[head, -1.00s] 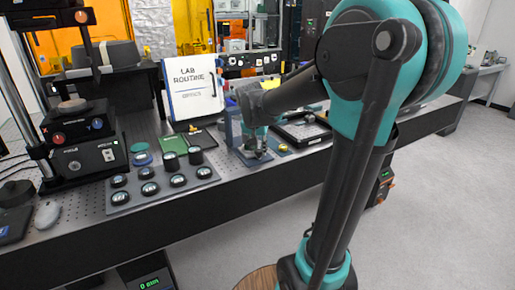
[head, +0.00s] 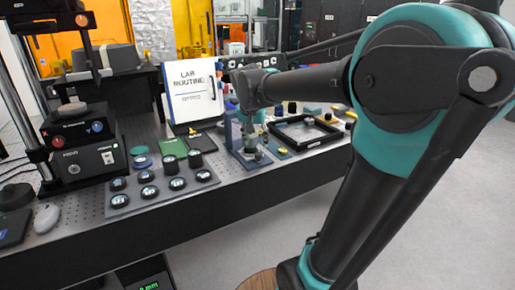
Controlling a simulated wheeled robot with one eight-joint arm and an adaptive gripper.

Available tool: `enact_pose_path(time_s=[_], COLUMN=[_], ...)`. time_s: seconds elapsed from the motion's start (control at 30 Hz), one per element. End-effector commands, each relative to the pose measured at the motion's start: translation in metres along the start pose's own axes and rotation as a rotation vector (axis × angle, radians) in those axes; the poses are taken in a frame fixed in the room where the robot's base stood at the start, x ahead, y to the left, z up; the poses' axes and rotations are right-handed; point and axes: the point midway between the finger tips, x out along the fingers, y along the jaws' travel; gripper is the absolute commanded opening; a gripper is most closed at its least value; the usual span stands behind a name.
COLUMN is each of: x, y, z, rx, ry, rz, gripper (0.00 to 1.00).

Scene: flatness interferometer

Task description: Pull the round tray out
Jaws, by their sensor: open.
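The interferometer (head: 80,135) stands at the left of the bench, a black stack with knobs and a post. A small round brownish disc (head: 72,108) lies on its upper box; I cannot tell for certain whether this is the round tray. My gripper (head: 252,151) points down over the bench around a blue-grey stand, well to the right of the interferometer. It is open. Its fingertips are small and partly lost against the stand, and I cannot tell whether they touch it.
A grey rack (head: 160,186) of several black round pieces lies between the interferometer and my gripper. A white binder (head: 193,92) stands behind. A black-framed tray (head: 305,132) lies right of my gripper. A grey mouse (head: 46,218) sits at the left front. The floor at right is clear.

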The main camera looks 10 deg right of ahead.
Motion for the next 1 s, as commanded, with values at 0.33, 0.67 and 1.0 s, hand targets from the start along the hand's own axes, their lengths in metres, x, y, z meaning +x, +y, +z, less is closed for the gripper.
enact_pose_path(time_s=[0.33,0.67,1.0], x=[-0.045,-0.049,0.007], y=[0.0,0.0,0.026], z=[0.0,0.0,0.044], rx=[-0.001,0.0,-0.096], ry=[0.0,0.0,-0.021], rz=[0.0,0.0,-0.037], gripper=[0.46,0.46,0.46])
